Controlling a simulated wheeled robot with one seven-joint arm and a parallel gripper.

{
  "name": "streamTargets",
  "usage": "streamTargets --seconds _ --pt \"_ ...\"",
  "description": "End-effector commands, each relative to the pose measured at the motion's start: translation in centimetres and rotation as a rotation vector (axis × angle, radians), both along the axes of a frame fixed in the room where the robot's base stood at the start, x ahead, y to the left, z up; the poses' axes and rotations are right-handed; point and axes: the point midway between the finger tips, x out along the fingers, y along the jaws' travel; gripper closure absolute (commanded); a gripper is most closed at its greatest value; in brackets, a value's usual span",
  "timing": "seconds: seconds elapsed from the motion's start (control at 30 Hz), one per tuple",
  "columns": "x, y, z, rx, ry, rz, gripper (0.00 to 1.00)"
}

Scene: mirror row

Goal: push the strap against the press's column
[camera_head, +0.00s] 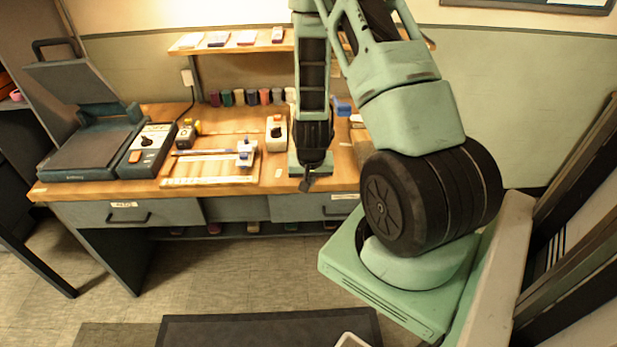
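My gripper (308,183) hangs pointing down at the front edge of the workbench, right of the work board. Its dark fingers are small and I cannot tell whether they are open or shut; nothing is visible in them. A small white and blue press-like device (246,152) stands at the right end of the board, apart from my gripper. A thin blue-grey strip (203,152), possibly the strap, lies left of it and runs toward it; I cannot tell whether they touch. A larger grey clamshell press (93,145) stands open at the bench's left end.
The wooden workbench (330,176) has a white box with a knob (276,132), a control box (150,150) and a row of coloured spools (239,98). A shelf (235,48) hangs above. My arm hides the bench's right part. Bare wood lies between board and gripper.

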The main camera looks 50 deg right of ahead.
Motion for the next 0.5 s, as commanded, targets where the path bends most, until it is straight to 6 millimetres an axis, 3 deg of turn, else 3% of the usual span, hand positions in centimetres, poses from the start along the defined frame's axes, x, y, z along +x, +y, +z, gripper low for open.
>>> streamTargets --seconds 0.23,0.5 --pt "0.7 -0.8 -3.7 0.002 0.001 -0.002 1.00" --pt "2.9 -3.4 -3.5 0.000 -0.001 0.000 1.00"
